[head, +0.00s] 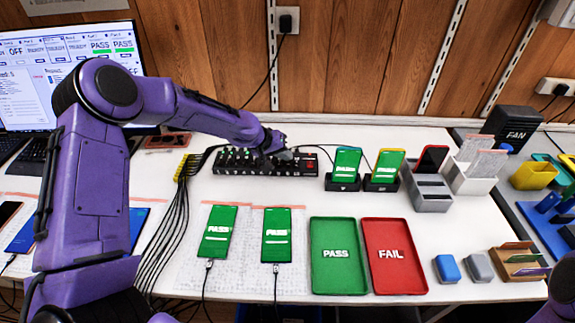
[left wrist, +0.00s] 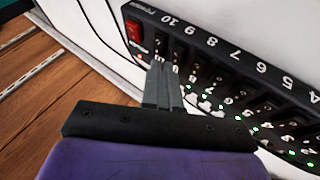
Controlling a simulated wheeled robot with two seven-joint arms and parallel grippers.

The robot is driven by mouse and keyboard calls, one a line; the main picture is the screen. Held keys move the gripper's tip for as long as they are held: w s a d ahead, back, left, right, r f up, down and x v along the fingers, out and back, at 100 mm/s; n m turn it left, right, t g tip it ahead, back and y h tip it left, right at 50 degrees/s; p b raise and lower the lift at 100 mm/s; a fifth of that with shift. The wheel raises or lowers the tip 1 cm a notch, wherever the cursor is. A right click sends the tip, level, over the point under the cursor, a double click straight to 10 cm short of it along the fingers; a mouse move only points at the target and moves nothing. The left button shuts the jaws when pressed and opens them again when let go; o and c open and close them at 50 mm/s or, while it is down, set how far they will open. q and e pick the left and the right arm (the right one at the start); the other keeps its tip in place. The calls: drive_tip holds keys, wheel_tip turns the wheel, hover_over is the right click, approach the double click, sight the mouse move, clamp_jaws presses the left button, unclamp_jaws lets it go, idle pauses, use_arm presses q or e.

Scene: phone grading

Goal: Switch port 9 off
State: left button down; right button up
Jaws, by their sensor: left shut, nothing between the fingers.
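The black switch hub (head: 240,160) lies at the back middle of the table, with a row of numbered rocker switches. In the left wrist view the hub (left wrist: 236,56) shows labels from 10 downward and a red power switch (left wrist: 133,32) at its end. My left gripper (head: 279,152) is over the hub's right half. In the left wrist view its fingers (left wrist: 167,72) are shut and empty, with tips close to the switches under 9 and 10. The fingers partly cover that area; I cannot tell whether they touch a switch. Green lights show by several ports. My right gripper is out of view.
Two phones on stands (head: 345,186) are right of the hub, beside a grey bin (head: 432,196). Two PASS phones (head: 218,232) lie in front, near a green PASS tray (head: 338,281) and red FAIL tray (head: 397,282). Cables (head: 172,220) run left of the hub. A monitor (head: 50,75) stands left.

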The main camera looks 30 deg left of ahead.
use_arm(q)
drive_tip(key=shift+f, duration=0.1)
drive_tip(key=shift+f, duration=0.3)
drive_tip(key=shift+s+f+b, duration=0.1)
drive_tip(key=shift+f+b, duration=0.25)
drive_tip(key=shift+b, duration=0.05)
idle(0.4)
drive_tip(key=shift+r+p, duration=0.75)
drive_tip(key=shift+r, duration=0.05)
drive_tip(key=r+p, duration=0.3)
drive_tip(key=w+r+p, duration=0.1)
drive_tip(key=r, duration=0.1)
drive_tip(key=shift+a, duration=0.15)
drive_tip(key=shift+p, duration=0.35)
idle(0.3)
